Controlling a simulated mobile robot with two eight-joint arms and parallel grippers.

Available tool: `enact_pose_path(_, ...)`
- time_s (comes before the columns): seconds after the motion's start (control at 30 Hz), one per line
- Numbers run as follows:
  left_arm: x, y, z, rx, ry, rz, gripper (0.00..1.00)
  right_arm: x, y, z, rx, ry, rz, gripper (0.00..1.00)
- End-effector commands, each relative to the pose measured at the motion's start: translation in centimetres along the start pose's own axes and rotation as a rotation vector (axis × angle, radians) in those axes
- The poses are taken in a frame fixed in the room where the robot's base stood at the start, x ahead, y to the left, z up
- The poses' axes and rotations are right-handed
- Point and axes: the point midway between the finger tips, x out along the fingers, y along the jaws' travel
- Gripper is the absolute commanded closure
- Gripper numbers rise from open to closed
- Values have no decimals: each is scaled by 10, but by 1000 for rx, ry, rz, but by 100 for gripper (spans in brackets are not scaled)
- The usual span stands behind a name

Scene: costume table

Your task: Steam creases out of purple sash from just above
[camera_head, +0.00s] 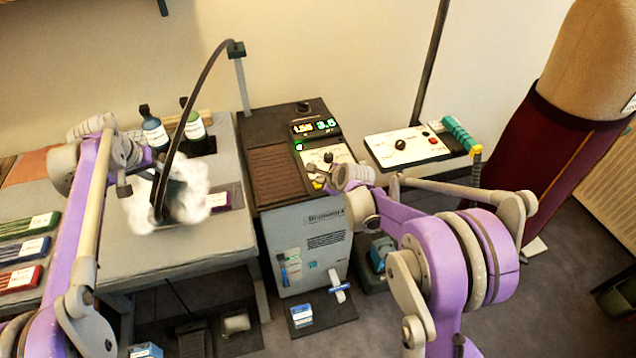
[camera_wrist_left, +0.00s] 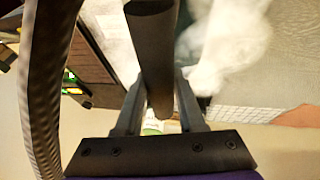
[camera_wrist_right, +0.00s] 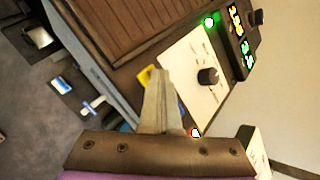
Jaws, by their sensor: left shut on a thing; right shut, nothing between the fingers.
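The purple sash (camera_head: 236,194) lies on the grey table, mostly hidden by white steam (camera_head: 190,190); its right end with a pale label shows. My left gripper (camera_head: 145,180) is shut on the dark handle of the steamer (camera_wrist_left: 153,60). In the head view the steamer sits inside the steam at the sash's left part; I cannot tell whether it touches the cloth. My right gripper (camera_head: 330,178) is shut and empty. It is at the steam station's white control panel (camera_wrist_right: 190,75), close to the knobs and a yellow part; contact is unclear.
The steam station (camera_head: 310,235) with lit green digits stands right of the table (camera_head: 130,245). A hose (camera_head: 195,95) arches up from the steamer to a post. Bottles (camera_head: 154,130) stand behind the steam. Folded green, blue and red cloths (camera_head: 22,250) lie at left.

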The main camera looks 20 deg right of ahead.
Motion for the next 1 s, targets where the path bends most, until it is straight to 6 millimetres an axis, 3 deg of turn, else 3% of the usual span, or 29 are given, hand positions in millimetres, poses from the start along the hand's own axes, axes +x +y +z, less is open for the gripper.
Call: enact_pose_path(1.0, -1, 0, 0, 0, 1, 0, 100, -6, -4, 4, 0, 0, 0, 100)
